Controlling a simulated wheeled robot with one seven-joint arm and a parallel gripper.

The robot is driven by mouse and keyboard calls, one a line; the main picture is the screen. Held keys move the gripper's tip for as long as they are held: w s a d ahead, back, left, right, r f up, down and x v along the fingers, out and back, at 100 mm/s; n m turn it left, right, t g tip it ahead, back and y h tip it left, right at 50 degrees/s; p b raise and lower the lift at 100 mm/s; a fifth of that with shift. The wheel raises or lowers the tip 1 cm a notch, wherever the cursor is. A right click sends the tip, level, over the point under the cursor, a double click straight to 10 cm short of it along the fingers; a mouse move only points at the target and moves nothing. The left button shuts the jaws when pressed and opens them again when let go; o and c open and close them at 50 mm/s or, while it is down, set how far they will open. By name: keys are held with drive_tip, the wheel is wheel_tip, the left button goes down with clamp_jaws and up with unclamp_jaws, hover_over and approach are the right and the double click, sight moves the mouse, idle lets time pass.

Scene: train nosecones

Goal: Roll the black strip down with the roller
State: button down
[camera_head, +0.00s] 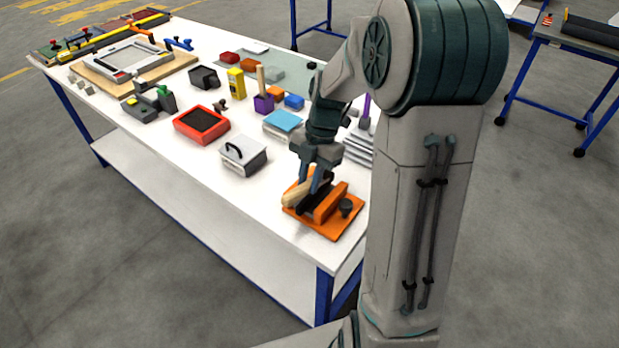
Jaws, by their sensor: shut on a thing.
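My gripper (319,186) points down over an orange base (335,229) near the table's front right corner. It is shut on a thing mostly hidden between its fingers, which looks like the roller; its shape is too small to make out. A dark piece (312,201) shows just below the fingers, against an orange block (331,203); I cannot tell whether it is the roller or the black strip. A pale wood-coloured piece (298,194) lies beside it on the left. A black knob (346,206) stands on the base at right.
A white box with a black handle (243,156) stands left of my gripper. Blue sheets (283,121) and a red tray with a dark pad (201,124) lie farther back. The white table (200,178) is bare along its front edge.

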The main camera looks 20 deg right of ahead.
drive_tip(key=shift+w+d, duration=0.2)
drive_tip(key=shift+d, duration=0.05)
drive_tip(key=shift+w+d, duration=0.15)
drive_tip(key=shift+d, duration=0.05)
idle(0.6)
idle(0.9)
drive_tip(key=shift+r+p, duration=2.15)
drive_tip(key=shift+r, duration=0.9)
